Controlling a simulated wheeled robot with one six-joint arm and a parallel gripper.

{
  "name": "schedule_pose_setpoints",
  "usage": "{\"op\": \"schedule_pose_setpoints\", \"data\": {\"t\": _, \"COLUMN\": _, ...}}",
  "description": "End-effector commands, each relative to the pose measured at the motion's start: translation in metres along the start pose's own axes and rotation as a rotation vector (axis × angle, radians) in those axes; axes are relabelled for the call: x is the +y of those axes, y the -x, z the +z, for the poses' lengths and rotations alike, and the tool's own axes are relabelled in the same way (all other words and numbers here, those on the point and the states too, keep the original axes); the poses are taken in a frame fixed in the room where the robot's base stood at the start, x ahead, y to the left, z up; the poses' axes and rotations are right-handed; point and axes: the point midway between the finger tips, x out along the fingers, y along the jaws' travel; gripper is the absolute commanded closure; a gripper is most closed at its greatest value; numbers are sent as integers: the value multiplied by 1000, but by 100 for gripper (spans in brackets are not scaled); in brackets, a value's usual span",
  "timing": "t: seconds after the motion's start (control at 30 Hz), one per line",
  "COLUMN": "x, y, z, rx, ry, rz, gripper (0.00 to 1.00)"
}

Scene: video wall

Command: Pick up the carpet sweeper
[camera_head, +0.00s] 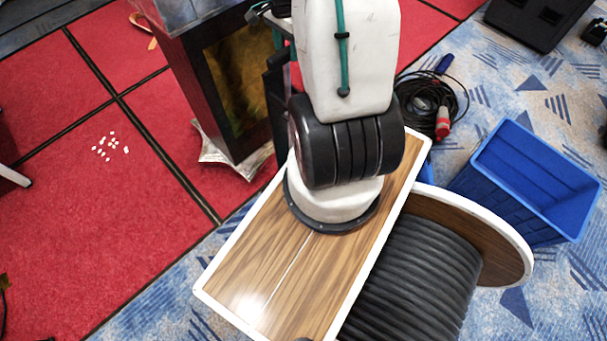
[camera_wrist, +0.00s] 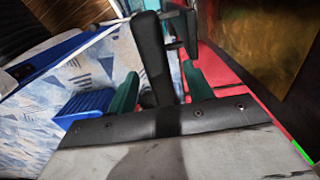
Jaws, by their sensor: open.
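A black upright bar (camera_wrist: 151,50), which may be the carpet sweeper's handle, stands between the two teal fingers of my gripper (camera_wrist: 160,88) in the wrist view. The fingers are apart, one on each side of it, and I see no firm grip. Its lower end is hidden behind the gripper's black mount. In the head view a dark upright piece (camera_head: 277,95) shows just left of my arm, beside the dark cabinet; it may be the same thing. My arm hides much of that spot, and no sweeper head can be made out.
A dark cabinet with a golden pane (camera_head: 238,85) stands close left of my arm. At right are a blue bin (camera_head: 520,190), a cable reel (camera_head: 420,275) and coiled cables with a red connector (camera_head: 442,128). White bits (camera_head: 110,146) lie on open red carpet (camera_head: 80,230) at left.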

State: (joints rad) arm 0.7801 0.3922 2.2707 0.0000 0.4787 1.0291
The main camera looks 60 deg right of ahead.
Motion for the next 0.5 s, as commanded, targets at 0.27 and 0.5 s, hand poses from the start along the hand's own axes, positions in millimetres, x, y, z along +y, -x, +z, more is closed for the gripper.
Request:
{"op": "schedule_pose_setpoints", "data": {"t": 0.27, "x": 2, "y": -40, "z": 5, "rx": -2, "ry": 2, "rz": 4, "gripper": 49}}
{"op": "schedule_pose_setpoints", "data": {"t": 0.5, "x": 1, "y": -49, "z": 4, "rx": 0, "ry": 3, "rz": 0, "gripper": 49}}
